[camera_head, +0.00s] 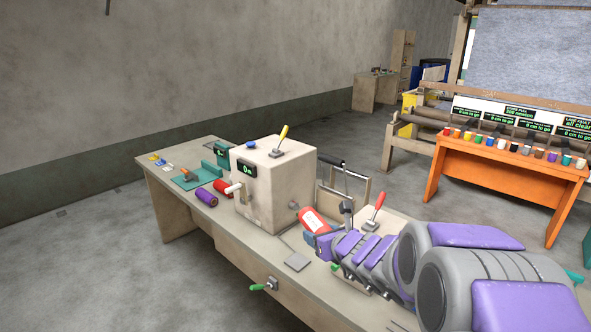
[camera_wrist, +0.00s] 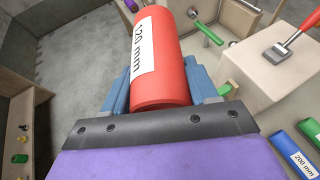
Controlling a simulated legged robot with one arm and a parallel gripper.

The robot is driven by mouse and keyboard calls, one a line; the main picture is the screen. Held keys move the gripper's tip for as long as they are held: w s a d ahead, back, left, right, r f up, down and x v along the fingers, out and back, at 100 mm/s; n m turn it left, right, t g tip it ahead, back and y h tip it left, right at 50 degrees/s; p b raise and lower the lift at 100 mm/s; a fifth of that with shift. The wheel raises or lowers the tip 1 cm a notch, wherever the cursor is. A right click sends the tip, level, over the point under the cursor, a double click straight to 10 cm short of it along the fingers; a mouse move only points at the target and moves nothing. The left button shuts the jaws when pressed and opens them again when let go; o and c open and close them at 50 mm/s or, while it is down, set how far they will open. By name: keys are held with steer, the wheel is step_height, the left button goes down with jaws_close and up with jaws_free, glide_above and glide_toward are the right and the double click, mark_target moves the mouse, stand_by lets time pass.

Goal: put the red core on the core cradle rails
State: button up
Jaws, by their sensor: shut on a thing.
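The red core (camera_head: 313,220) is held in my gripper (camera_head: 322,238), above the long workbench beside the beige box machine. In the wrist view the red core (camera_wrist: 178,72) fills the middle, with a white "120 mm" label on its side. The blue fingers of my gripper (camera_wrist: 160,90) are shut on it, one on each side. The near end of the core sits close to the dark palm plate. I cannot pick out the core cradle rails with certainty; my arm hides part of the bench.
The beige machine (camera_head: 275,185) has a display and a yellow-handled lever. A red-handled lever (camera_head: 374,213) stands on a box beside my arm. A purple roll (camera_head: 206,197) and a red roll (camera_head: 222,186) lie left of the machine. An orange table (camera_head: 480,165) holds several small coloured pots.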

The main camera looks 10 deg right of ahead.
steer(key=s+d+f+n+g+y, duration=0.1)
steer(key=s+d+f, duration=0.1)
steer(key=d+f, duration=0.7)
steer(key=s+d+f+n+y, duration=0.2)
steer(key=d+f, duration=0.4)
steer(key=d, duration=0.5)
steer(key=s+d+f+y, duration=0.1)
steer(key=s+d+f, duration=0.4)
steer(key=s, duration=0.6)
steer(key=s+d+f+n+g, duration=0.1)
steer(key=s+d+f, duration=0.4)
steer(key=s+f, duration=0.5)
steer(key=shift+s+d+f+n+g+y, duration=0.15)
steer(key=shift+s+f+n+g+y, duration=0.2)
steer(key=shift+s, duration=0.25)
steer(key=shift+w+r, duration=0.1)
steer(key=w, duration=0.5)
steer(key=w+f+b, duration=0.1)
steer(key=w, duration=0.3)
steer(key=w+b, duration=0.1)
steer(key=w, duration=0.4)
steer(key=shift+w+d+f, duration=0.1)
steer(key=shift+w+f, duration=0.1)
steer(key=shift+w, duration=0.15)
steer(key=f, duration=0.1)
steer(key=w+f+b, duration=0.1)
steer(key=shift+w+f, duration=0.15)
steer(key=shift+f, duration=0.45)
